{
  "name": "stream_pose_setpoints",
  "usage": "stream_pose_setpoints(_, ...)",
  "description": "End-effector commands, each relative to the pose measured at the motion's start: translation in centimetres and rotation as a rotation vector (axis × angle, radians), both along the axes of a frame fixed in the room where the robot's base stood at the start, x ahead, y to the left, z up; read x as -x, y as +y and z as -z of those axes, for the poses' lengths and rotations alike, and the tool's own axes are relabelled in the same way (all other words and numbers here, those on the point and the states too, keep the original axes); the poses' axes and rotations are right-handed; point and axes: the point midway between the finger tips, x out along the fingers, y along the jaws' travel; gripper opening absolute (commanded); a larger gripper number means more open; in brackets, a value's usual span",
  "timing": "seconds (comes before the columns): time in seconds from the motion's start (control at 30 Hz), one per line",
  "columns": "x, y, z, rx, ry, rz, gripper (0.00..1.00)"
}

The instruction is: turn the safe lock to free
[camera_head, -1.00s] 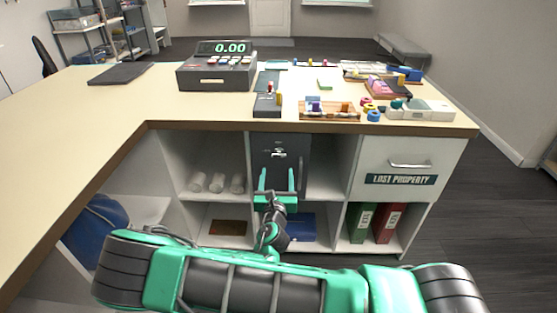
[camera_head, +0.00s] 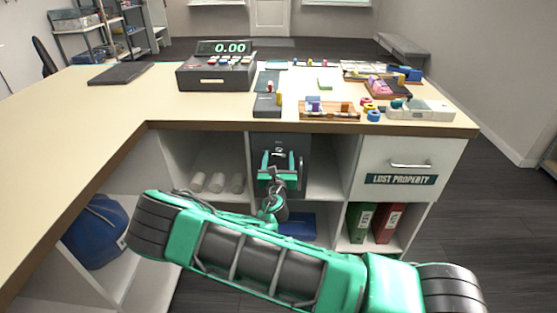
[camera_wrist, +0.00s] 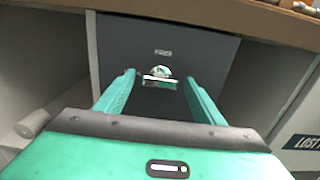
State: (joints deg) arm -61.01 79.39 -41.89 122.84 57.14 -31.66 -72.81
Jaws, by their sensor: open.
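The safe (camera_head: 302,146) is a dark grey box in the middle upper compartment under the counter. In the wrist view its dark front (camera_wrist: 215,62) fills the middle. The lock (camera_wrist: 158,71) is a small pale round piece with a bar across it. A small label (camera_wrist: 163,52) above it appears to read FREE. My gripper (camera_wrist: 160,80) is open, its green fingers on the left and right of the lock in the wrist view. Whether they touch it I cannot tell. In the head view my gripper (camera_head: 280,158) covers much of the safe front, and the handle is hidden.
White rolls (camera_head: 215,182) lie in the compartment left of the safe. The compartment to its right looks empty. A LOST PROPERTY drawer (camera_head: 397,168) is farther right, above green and red binders (camera_head: 388,222). The counter edge (camera_head: 320,126) overhangs the safe.

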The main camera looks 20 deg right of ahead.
Motion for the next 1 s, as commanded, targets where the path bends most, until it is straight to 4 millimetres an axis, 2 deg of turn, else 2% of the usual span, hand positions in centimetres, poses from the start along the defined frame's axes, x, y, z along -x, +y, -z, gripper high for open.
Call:
stream_pose_setpoints(0.03, 0.01, 0.0, 0.0, 0.0, 0.0, 0.0, 0.62)
stream_pose_setpoints(0.2, 0.03, 0.02, 0.0, 0.0, 0.0, 0.0, 0.22)
stream_pose_setpoints(0.57, 0.03, 0.03, 0.03, -0.037, -0.011, 0.0, 0.21)
stream_pose_setpoints(0.77, 0.03, 0.05, -0.02, -0.14, -0.045, -0.001, 0.21)
stream_pose_setpoints(1.0, 0.03, -0.01, 0.03, -0.339, -0.109, -0.001, 0.21)
